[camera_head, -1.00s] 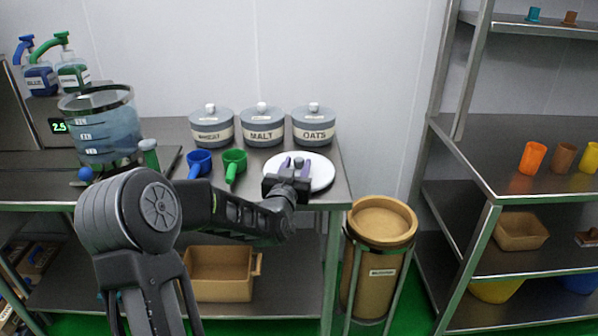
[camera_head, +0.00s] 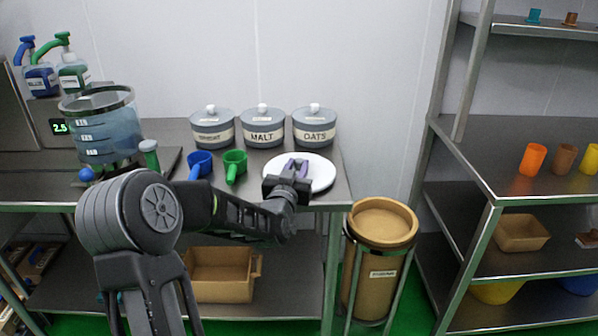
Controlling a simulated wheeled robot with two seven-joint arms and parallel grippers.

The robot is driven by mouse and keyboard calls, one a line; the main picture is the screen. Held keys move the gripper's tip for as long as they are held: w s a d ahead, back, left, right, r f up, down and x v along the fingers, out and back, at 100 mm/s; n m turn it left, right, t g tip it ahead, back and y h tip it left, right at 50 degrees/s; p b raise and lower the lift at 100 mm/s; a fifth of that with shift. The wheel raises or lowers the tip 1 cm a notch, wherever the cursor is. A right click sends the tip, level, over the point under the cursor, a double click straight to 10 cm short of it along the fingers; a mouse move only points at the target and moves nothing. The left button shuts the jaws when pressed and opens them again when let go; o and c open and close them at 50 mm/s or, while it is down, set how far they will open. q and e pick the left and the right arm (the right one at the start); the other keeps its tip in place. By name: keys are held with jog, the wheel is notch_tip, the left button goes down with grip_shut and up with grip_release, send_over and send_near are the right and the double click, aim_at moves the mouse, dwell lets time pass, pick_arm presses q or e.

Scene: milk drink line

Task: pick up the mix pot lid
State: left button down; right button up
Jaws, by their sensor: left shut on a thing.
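The mix pot lid (camera_head: 318,176) is a round white disc lying flat at the right end of the steel table. The fingers and gripper body hide most of the knob and the lid's near left part. The lid appears to rest on the table top. The clear mix pot (camera_head: 107,132) stands open at the left on a dark surface. My right gripper is out of view.
Three lidded grey pots, including malt (camera_head: 262,128) and oats (camera_head: 314,128), stand behind the lid. A blue scoop (camera_head: 199,162) and a green scoop (camera_head: 234,164) lie left of it. A brown bin (camera_head: 380,222) stands right of the table, before a shelf rack (camera_head: 497,190).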

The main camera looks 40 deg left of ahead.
pick_arm(q)
jog(key=shift+r, duration=0.1)
notch_tip(320, 180, up, 10)
jog(key=shift+p, duration=0.3)
